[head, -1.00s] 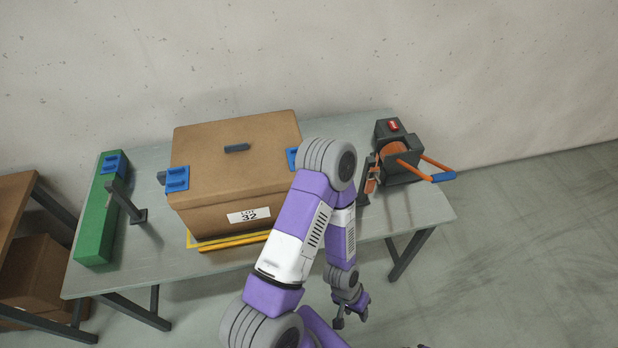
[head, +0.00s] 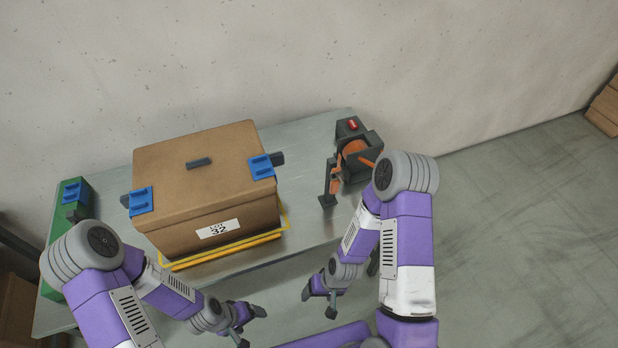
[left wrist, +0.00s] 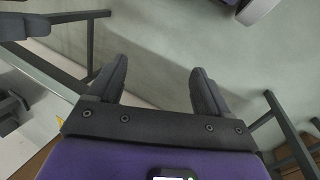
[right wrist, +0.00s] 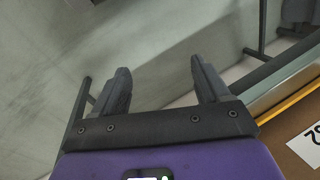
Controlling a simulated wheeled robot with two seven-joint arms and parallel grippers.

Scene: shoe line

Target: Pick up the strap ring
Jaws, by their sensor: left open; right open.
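No separate strap ring can be made out for sure. An orange piece (head: 336,178), perhaps the strap ring, hangs at the dark post (head: 327,198) near the table's right end, beside the black strap machine (head: 348,135) with its orange reel. It is too small to tell its shape. My right gripper (head: 318,302) is open and empty, in front of the table and well below the post; its fingers (right wrist: 160,66) show apart in the right wrist view. My left gripper (head: 251,322) is open and empty, in front of the box; its fingers (left wrist: 160,68) show apart in the left wrist view.
A large brown lidded box (head: 190,170) with blue corner clips stands mid-table on a yellow frame (head: 280,225). The table (head: 312,130) is bare between box and machine. More cartons (head: 605,108) stand far right.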

